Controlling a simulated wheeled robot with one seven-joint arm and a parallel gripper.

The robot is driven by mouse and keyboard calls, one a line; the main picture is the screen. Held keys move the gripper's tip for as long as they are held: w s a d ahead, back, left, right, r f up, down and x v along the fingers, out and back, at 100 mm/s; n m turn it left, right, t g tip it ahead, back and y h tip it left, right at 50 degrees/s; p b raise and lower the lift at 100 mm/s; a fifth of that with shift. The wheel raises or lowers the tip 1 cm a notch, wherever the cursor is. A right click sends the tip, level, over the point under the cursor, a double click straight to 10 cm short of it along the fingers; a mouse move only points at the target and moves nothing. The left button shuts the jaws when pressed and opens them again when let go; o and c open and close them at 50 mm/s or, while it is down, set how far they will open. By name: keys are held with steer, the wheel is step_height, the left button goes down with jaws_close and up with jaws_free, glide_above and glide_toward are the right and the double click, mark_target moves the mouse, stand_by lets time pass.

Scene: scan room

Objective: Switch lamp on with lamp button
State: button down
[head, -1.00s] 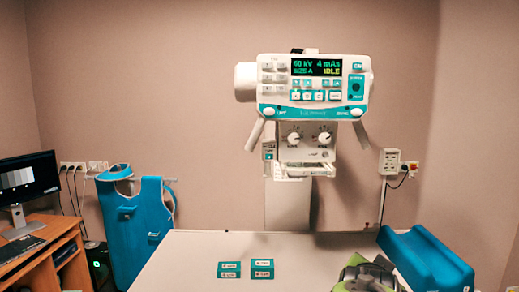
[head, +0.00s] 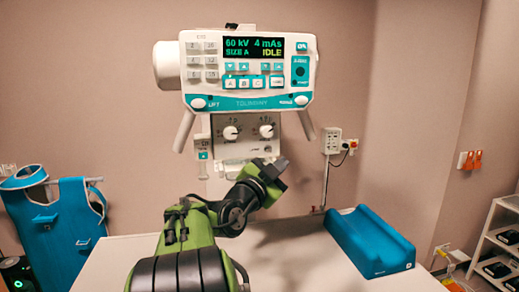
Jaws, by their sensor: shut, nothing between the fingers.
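The X-ray tube head hangs at the back of the table. Its control panel (head: 215,102) has a lit display (head: 252,47) reading "60 kV 4 mAs SIZE A IDLE". A small teal button (head: 302,47) sits right of the display; a row of teal and white buttons (head: 245,83) lies below it. The collimator (head: 247,148) under the panel carries two round knobs. I cannot tell which button is the lamp button; the labels are too small. My gripper (head: 280,166) is shut and empty, in front of and partly covering the collimator's lower right.
A blue apron (head: 75,230) hangs at the left. A wall box (head: 332,140) is right of the tube head. A shelf (head: 497,240) stands far right.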

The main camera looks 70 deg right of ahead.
mark_target(268, 149)
steer(key=w+d+p, duration=0.1)
steer(key=d, duration=0.1)
steer(key=w+d+p, duration=0.2)
steer(key=d, duration=0.1)
steer(key=w+d+p, duration=0.1)
steer(key=d+p, duration=0.1)
steer(key=d, duration=0.1)
steer(key=shift+w, duration=0.4)
steer(key=shift+f, duration=0.1)
stand_by(1.5)
steer(key=shift+w+d, duration=0.2)
steer(key=shift+d, duration=0.1)
